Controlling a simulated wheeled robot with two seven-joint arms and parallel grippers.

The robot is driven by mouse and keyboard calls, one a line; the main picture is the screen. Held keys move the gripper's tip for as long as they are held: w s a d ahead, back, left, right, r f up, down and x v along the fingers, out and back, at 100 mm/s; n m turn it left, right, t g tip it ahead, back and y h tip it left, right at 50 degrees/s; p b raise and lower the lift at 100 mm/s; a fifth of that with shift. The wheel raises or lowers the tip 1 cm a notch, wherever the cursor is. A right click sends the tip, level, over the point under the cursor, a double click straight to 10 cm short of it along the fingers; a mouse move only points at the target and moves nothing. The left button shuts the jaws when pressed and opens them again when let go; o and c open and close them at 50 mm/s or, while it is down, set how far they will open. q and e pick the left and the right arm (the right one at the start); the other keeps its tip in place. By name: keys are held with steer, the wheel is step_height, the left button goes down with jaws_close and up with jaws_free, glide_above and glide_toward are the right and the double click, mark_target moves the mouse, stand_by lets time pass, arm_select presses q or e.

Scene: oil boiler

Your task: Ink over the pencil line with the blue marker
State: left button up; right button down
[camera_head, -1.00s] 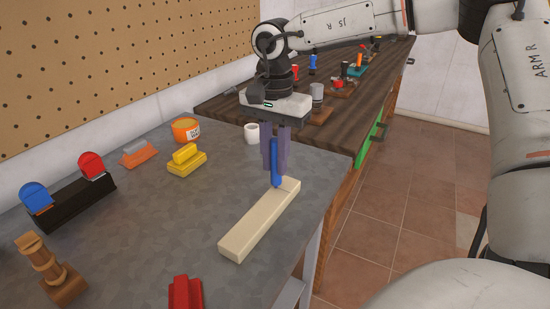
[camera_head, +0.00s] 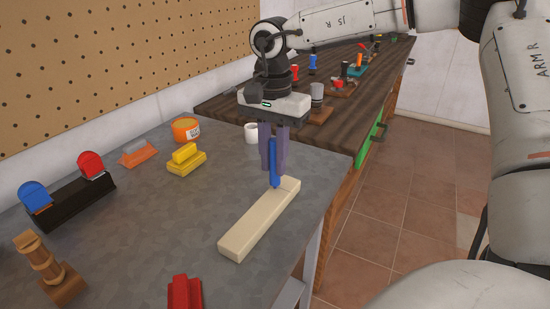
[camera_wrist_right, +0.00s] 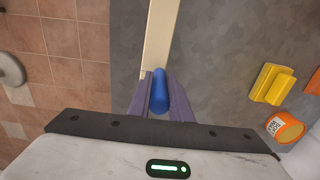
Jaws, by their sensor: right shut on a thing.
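The blue marker (camera_head: 273,163) is upright between the purple fingers of my right gripper (camera_head: 274,155), which is shut on it. Its lower end is at the far end of a pale wooden board (camera_head: 255,225) lying on the grey table; I cannot tell whether the tip touches. The right wrist view also shows the marker (camera_wrist_right: 159,92) between the fingers (camera_wrist_right: 159,97), with the board (camera_wrist_right: 158,45) running away beyond it. The pencil line is too faint or small to make out. My left gripper is not in view.
A red object (camera_head: 185,292) is at the front. The table's right edge (camera_head: 330,205) is near the board.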

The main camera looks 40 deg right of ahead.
steer(key=shift+s+a, duration=0.15)
steer(key=shift+a, duration=0.2)
steer(key=shift+w+d+p, duration=0.15)
steer(key=shift+w+d, duration=0.05)
steer(key=shift+d, duration=0.4)
steer(key=shift+w+d+p, duration=0.15)
steer(key=shift+d, duration=0.45)
steer(key=shift+s+a+b, duration=0.15)
steer(key=shift+a+b, duration=0.1)
steer(key=shift+a, duration=0.35)
steer(key=shift+s+a+b, duration=0.15)
steer(key=shift+a+b, duration=0.1)
steer(key=shift+a, duration=0.3)
steer(key=shift+w+d, duration=0.2)
steer(key=shift+d, duration=0.4)
steer(key=shift+w+d+p, duration=0.1)
steer(key=shift+d+p, duration=0.2)
steer(key=shift+d, duration=0.25)
steer(key=shift+a, duration=0.1)
steer(key=shift+s+a+f+b, duration=0.1)
steer(key=shift+s+a+b, duration=0.15)
steer(key=shift+a, duration=0.3)
steer(key=shift+s+a+b, duration=0.1)
steer(key=shift+a+b, duration=0.15)
steer(key=shift+a, duration=0.3)
steer(key=shift+w+d, duration=0.2)
steer(key=shift+d, duration=0.45)
